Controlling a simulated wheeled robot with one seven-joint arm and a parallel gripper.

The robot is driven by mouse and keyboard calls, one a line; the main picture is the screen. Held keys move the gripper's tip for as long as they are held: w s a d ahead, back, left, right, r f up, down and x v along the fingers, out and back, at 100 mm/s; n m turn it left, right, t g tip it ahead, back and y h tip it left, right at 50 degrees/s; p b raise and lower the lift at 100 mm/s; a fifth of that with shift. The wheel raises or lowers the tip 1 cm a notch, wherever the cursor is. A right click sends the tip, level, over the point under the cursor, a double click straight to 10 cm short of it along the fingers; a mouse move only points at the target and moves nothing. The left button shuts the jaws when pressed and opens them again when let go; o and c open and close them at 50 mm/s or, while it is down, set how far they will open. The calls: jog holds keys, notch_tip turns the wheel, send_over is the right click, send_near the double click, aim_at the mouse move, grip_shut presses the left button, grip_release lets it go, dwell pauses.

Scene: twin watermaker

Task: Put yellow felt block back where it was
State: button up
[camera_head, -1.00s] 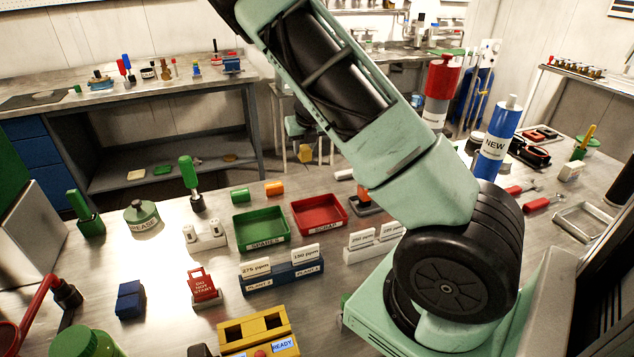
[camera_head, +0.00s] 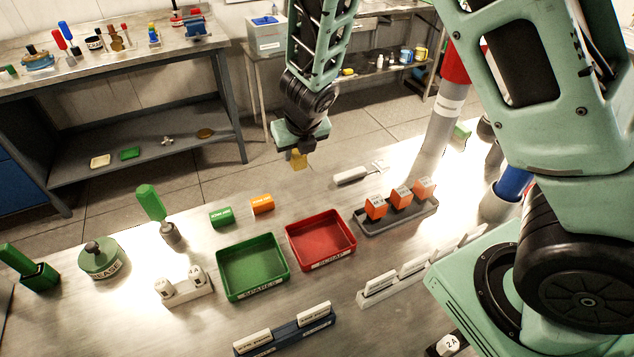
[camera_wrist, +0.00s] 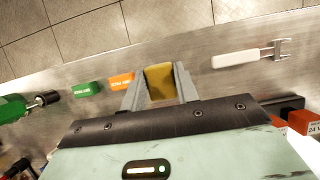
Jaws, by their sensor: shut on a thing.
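My gripper (camera_head: 297,150) is shut on the yellow felt block (camera_head: 299,160) and holds it over the far edge of the metal workbench (camera_head: 330,215). In the wrist view the yellow felt block (camera_wrist: 160,82) sits between the two grey fingers of my gripper (camera_wrist: 160,88). The height of the block above the bench is hard to tell.
On the bench are an orange block (camera_head: 262,204), a green block (camera_head: 221,216), a white-handled tool (camera_head: 357,174), a green tray (camera_head: 283,283), a red tray (camera_head: 350,245) and a grey rack of orange cubes (camera_head: 410,219). Behind, a shelf (camera_head: 140,165) holds small flat pieces.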

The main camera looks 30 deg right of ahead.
jog(key=shift+s, duration=0.2)
jog(key=shift+f, duration=0.25)
notch_tip(320, 180, down, 9)
jog(key=b, duration=0.8)
jog(key=shift+f, duration=0.15)
jog(key=shift+f+b, duration=0.1)
jog(key=shift+b, duration=0.2)
jog(key=shift+f, duration=0.15)
jog(key=o, duration=0.9)
jog(key=shift+r, duration=0.2)
